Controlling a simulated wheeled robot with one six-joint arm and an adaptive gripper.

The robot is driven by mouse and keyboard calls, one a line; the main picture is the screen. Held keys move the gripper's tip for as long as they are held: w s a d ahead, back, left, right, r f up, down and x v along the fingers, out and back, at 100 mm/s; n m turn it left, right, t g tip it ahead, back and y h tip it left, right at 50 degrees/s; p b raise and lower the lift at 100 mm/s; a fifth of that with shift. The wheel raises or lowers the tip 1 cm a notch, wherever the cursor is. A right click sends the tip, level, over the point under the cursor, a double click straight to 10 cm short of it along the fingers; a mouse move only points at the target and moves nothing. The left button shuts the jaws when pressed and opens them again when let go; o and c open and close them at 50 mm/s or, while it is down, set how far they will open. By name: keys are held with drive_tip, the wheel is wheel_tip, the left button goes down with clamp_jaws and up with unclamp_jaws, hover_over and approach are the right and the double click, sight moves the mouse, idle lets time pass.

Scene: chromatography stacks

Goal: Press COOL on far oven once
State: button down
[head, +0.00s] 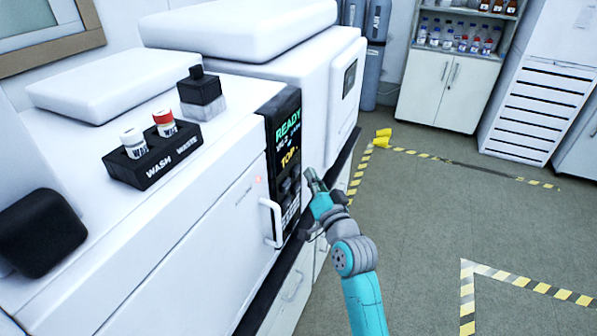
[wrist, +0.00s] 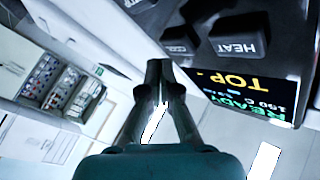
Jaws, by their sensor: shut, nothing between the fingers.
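A black control panel (head: 285,150) on the front of a white unit shows READY and TOP, with dark buttons below the text. In the wrist view the panel's display (wrist: 260,100) appears upside down. A dark HEAT button (wrist: 237,38) is legible, and a smaller labelled button (wrist: 178,46), whose word is hard to read, lies left of it. My gripper (head: 312,178) is shut and empty beside the panel's lower part. In the wrist view its fingertips (wrist: 165,68) lie close below the smaller button; contact cannot be told.
A white door with a handle (head: 270,222) is left of the panel. A black holder (head: 150,165) with WASH and WASTE bottles stands on top. Another white unit (head: 345,85) with a small screen stands beyond. Open floor (head: 420,230) with striped tape lies to the right.

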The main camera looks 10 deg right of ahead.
drive_tip(key=shift+w+a, duration=0.1)
drive_tip(key=shift+w+a, duration=0.15)
drive_tip(key=shift+a, duration=0.1)
drive_tip(key=shift+w+a, duration=0.25)
drive_tip(key=shift+a, duration=0.1)
idle(1.1)
idle(0.4)
drive_tip(key=shift+s+d, duration=0.5)
drive_tip(key=shift+d, duration=0.2)
drive_tip(key=shift+d, duration=0.1)
drive_tip(key=shift+s+d, duration=0.75)
drive_tip(key=shift+d, duration=0.25)
drive_tip(key=shift+s+d, duration=0.75)
drive_tip(key=shift+d, duration=0.2)
drive_tip(key=shift+f, duration=0.1)
